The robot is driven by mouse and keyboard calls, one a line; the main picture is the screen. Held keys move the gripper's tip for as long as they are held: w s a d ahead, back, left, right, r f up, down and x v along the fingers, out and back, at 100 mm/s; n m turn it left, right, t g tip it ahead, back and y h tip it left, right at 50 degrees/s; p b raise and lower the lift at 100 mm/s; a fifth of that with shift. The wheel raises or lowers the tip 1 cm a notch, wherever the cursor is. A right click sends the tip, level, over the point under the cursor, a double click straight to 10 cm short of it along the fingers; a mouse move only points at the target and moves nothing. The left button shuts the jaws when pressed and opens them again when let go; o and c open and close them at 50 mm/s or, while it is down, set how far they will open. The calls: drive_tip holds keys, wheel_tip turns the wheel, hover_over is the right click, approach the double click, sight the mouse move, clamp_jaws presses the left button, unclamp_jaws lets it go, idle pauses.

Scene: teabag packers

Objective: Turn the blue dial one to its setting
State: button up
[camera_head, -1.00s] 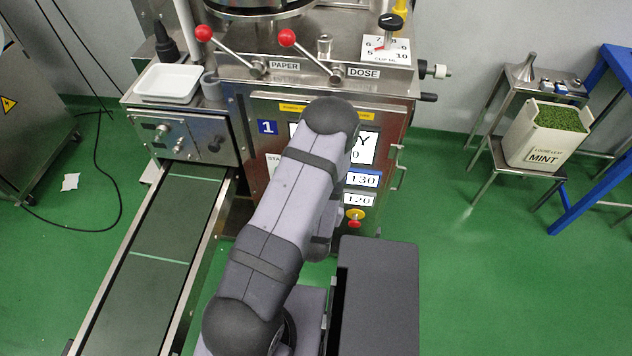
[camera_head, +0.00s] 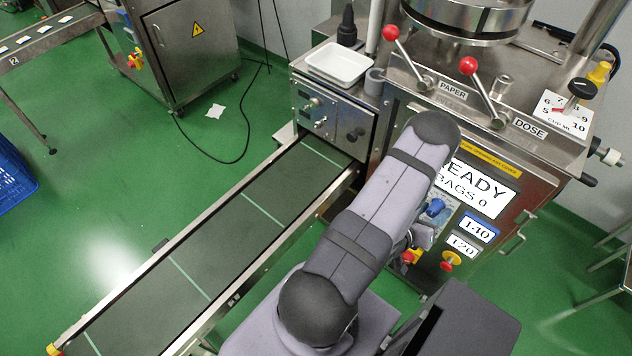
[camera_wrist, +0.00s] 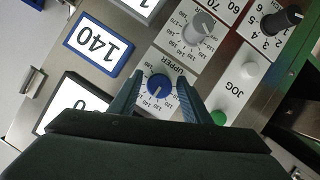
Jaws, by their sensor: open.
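The blue dial (camera_wrist: 158,84) shows in the wrist view on a white scale plate marked UPPER. A short white mark shows on its face. My gripper (camera_wrist: 157,92) is open, with one finger on each side of the dial. I cannot tell whether either finger touches it. The blue-framed display (camera_wrist: 97,45) reads 140, upside down in the wrist view. The same display shows upright in the head view (camera_head: 478,230). My arm hides much of the control panel in the head view.
A grey dial (camera_wrist: 199,29) sits close beside the blue one. A green button (camera_wrist: 218,117), a white JOG button (camera_wrist: 249,71) and a black knob (camera_wrist: 281,20) lie to the right. A red stop button (camera_head: 451,260) is low on the machine. A conveyor (camera_head: 235,210) runs down-left.

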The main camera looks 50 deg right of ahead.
drive_tip(key=shift+w+f+n+g, duration=0.1)
drive_tip(key=shift+n+g, duration=0.6)
drive_tip(key=shift+n, duration=0.3)
drive_tip(key=shift+a+n+b, duration=0.15)
drive_tip(key=shift+n+b, duration=0.15)
drive_tip(key=shift+n, duration=0.1)
drive_tip(key=b+v, duration=0.1)
drive_tip(key=v, duration=0.6)
drive_tip(key=w+t+y+p, duration=0.2)
drive_tip(key=w+t, duration=0.2)
drive_tip(key=w, duration=1)
drive_tip(key=w+a+r+n+t+y, duration=0.1)
drive_tip(key=w+a+y, duration=0.1)
drive_tip(key=w+a, duration=0.2)
drive_tip(key=w+a+r+n+t+y+p, duration=0.1)
drive_tip(key=w+a, duration=0.3)
drive_tip(key=w, duration=0.4)
drive_tip(key=shift+w+a+n+t+y, duration=0.3)
drive_tip(key=shift+n+t+y, duration=0.1)
drive_tip(key=shift+t+y, duration=0.45)
